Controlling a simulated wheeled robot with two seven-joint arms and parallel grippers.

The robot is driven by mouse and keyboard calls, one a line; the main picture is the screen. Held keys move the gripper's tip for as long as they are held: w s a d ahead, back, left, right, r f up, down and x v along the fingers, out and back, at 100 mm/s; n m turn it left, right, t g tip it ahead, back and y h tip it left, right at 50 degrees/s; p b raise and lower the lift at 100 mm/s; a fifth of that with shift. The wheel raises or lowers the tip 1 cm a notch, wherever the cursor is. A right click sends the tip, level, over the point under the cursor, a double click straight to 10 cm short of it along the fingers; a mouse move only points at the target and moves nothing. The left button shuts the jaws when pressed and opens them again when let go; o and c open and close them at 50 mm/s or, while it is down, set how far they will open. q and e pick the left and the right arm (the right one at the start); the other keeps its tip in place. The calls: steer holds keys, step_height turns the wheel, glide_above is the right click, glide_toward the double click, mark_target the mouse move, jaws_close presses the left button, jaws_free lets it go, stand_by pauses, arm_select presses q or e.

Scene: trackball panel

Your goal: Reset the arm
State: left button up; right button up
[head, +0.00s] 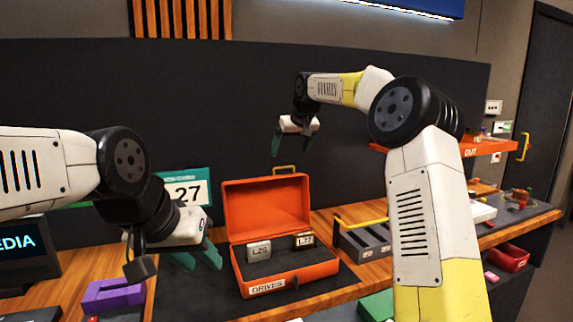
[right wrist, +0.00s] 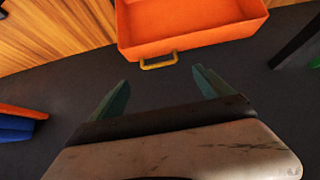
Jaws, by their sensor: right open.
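My right arm reaches up and across the head view, bent at the elbow. Its gripper (head: 293,150) hangs in the air in front of the dark back panel, open and empty, with its teal fingers apart and pointing down. In the right wrist view the same gripper (right wrist: 160,77) shows two spread fingers with nothing between them. My left gripper (head: 205,264) is at the lower left, just left of the open orange case (head: 318,278). Its fingers look apart, and I see nothing held between them.
The case holds two labelled blocks, a grey one (head: 258,251) and a darker one (head: 304,240). A purple object (head: 113,297) lies below my left arm. A grey slotted holder (head: 362,240) stands right of the case. The right wrist view shows an orange container (right wrist: 185,35) with a yellow handle.

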steer(key=s+d+r+m+h, duration=0.1)
steer(key=s+d, duration=0.3)
steer(key=s, duration=0.9)
steer(key=s+d+r, duration=0.1)
steer(key=s+d, duration=0.2)
steer(key=s, duration=0.9)
steer(key=s+d+f, duration=0.1)
steer(key=s+f, duration=0.2)
steer(key=s, duration=0.4)
steer(key=s+d+f+m, duration=0.1)
steer(key=s+d+f, duration=0.1)
steer(key=s+f, duration=0.2)
steer(key=s+d+f+m+g, duration=0.1)
steer(key=s+f, duration=0.3)
steer(key=s, duration=0.6)
steer(key=shift+d+y, duration=0.25)
steer(key=shift+y, duration=0.15)
